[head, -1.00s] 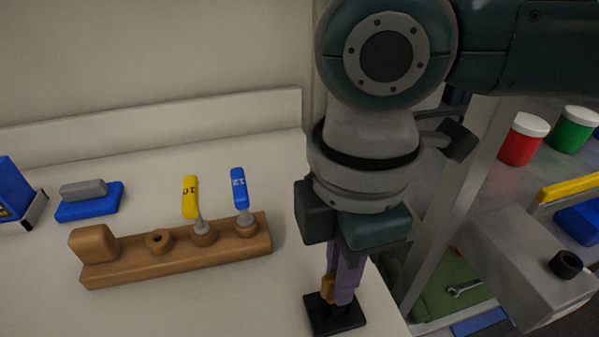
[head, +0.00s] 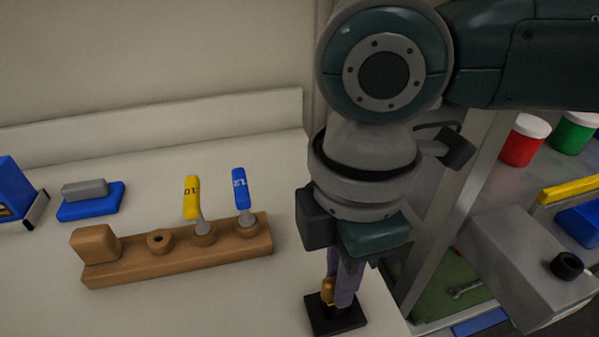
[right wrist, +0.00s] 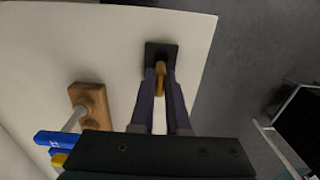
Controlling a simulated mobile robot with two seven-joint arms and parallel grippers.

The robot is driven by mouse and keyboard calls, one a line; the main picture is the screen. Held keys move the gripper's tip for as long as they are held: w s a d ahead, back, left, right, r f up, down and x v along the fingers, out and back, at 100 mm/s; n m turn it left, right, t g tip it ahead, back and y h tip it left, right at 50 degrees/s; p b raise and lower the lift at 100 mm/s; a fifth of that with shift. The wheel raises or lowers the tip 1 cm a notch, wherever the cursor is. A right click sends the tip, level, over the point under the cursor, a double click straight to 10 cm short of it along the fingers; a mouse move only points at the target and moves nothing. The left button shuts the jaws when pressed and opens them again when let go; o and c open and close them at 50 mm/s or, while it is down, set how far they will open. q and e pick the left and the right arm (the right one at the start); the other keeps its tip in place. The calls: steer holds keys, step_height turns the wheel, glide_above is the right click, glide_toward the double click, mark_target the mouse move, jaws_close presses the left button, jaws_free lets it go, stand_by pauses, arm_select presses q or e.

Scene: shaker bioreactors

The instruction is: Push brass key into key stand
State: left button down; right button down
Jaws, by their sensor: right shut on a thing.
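The brass key (head: 327,290) stands upright at the black key stand (head: 335,318), near the front right of the table. My right gripper (head: 335,290) points down over the stand and is shut on the key. In the right wrist view the brass key (right wrist: 160,78) shows between the fingertips, over the black key stand (right wrist: 161,50). The fingers hide part of the key, and I cannot tell how deep it sits in the stand. My left gripper is not in view.
A wooden rack (head: 180,262) left of my gripper holds a yellow-tagged tool (head: 192,198) and a blue-tagged tool (head: 240,188). A blue block with a grey top (head: 90,202) lies behind it. The table's right edge is close to the stand, with a shelf (head: 440,280) beyond.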

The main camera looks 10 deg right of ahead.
steer(key=shift+f, duration=0.35)
stand_by(0.6)
steer(key=c, duration=0.8)
jaws_free()
step_height(320, 180, up, 10)
steer(key=shift+p, duration=0.5)
steer(key=s+a+m+y+p, duration=0.2)
steer(key=s+a+m+y, duration=0.15)
steer(key=a, duration=0.35)
steer(key=s+d+m+t+h+p, duration=0.2)
steer(key=s+d+m, duration=0.3)
steer(key=d+m, duration=0.25)
steer(key=s+d+m+t+h+p, duration=0.1)
steer(key=s+d+m+t+p, duration=0.2)
steer(key=d+m, duration=0.45)
steer(key=r+p, duration=1.1)
steer(key=p, duration=0.1)
steer(key=d+r+n+g+p, duration=0.1)
steer(key=r+p, duration=1.1)
steer(key=r+n+p, duration=0.1)
steer(key=r+p, duration=1)
steer(key=r, duration=0.1)
steer(key=shift+s+d+r+p, duration=0.1)
steer(key=shift+s+d+p, duration=0.05)
steer(key=shift+s+p, duration=0.25)
